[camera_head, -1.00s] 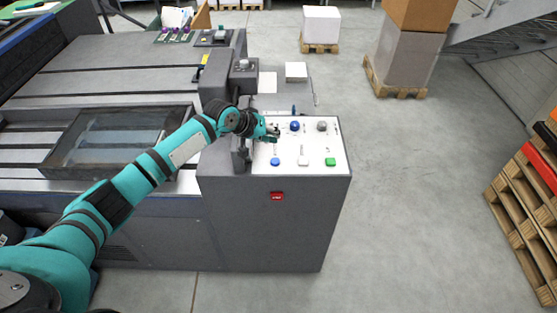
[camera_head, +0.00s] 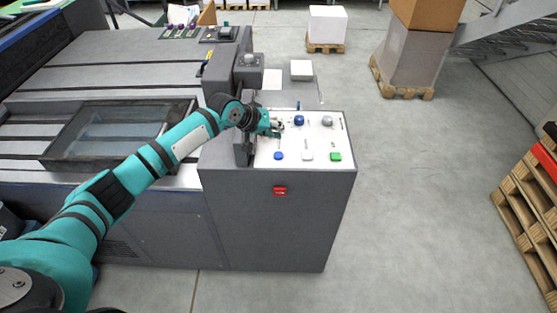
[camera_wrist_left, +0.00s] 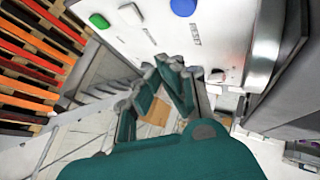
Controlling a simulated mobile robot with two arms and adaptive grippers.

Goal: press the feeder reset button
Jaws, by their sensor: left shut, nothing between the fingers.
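The control panel (camera_head: 318,138) is a white plate on top of a dark grey cabinet. Its front row has a blue button (camera_head: 278,156), a white button (camera_head: 307,156) and a green button (camera_head: 335,157). Behind them are a blue knob (camera_head: 299,120) and a grey knob (camera_head: 327,121). My left gripper (camera_head: 275,126) is shut and empty over the panel's left back part, apart from the front-row buttons. In the left wrist view the blue button (camera_wrist_left: 183,7) and green button (camera_wrist_left: 98,21) lie beyond its fingers. I cannot surely read the labels. My right gripper is not in view.
A dark post (camera_head: 243,100) stands close at the panel's left edge, beside my wrist. A red switch (camera_head: 280,190) is on the cabinet front. A framed glass window (camera_head: 115,130) lies on the machine bed. Wooden pallets (camera_head: 528,200) stand far right; the floor between is clear.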

